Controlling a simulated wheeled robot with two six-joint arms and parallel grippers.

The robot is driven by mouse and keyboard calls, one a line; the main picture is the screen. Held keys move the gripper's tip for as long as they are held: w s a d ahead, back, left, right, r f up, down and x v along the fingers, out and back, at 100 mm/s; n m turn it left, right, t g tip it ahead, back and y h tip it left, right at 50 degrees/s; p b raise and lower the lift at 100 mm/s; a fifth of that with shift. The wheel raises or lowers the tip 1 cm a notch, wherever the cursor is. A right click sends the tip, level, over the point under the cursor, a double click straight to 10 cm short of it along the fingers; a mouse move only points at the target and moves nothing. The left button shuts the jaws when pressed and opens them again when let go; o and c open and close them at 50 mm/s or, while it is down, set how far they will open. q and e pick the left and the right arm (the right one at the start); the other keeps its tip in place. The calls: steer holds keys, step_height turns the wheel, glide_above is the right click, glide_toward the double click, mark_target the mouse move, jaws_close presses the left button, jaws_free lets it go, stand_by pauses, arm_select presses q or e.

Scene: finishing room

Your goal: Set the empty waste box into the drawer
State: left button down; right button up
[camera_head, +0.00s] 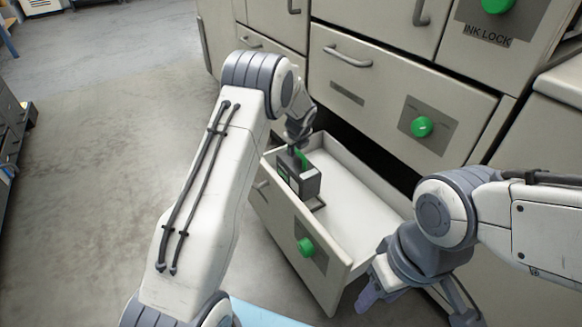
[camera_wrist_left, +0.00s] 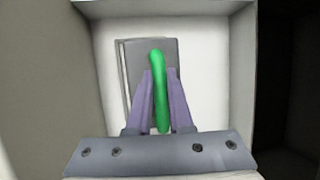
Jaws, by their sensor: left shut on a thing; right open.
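The waste box (camera_head: 303,184) is small and dark grey with a green handle on top. It is upright at the far left end of the open drawer (camera_head: 277,214). My left gripper (camera_head: 300,153) reaches down from above and is shut on the box's green handle. In the left wrist view the green handle (camera_wrist_left: 158,75) stands between the two fingers, with the grey box below over the white drawer floor. I cannot tell whether the box's underside touches that floor. My right gripper (camera_head: 418,304) is open and empty, beside the drawer's near right end.
The drawer front carries a green knob (camera_head: 305,247). A closed drawer above (camera_head: 385,85) has a bar handle and another green knob (camera_head: 421,127). A panel marked INK LOCK (camera_head: 488,35) is at the upper right. The drawer floor (camera_head: 350,200) right of the box is clear.

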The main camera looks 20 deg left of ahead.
mark_target(292, 159)
arm_select(q)
steer(key=shift+a+f, duration=0.4)
steer(key=shift+a, duration=0.2)
step_height(292, 159, down, 4)
steer(key=b, duration=0.3)
steer(key=shift+r, duration=0.15)
steer(key=shift+f, duration=0.25)
steer(key=c, duration=0.8)
jaws_free()
steer(key=shift+f, duration=0.1)
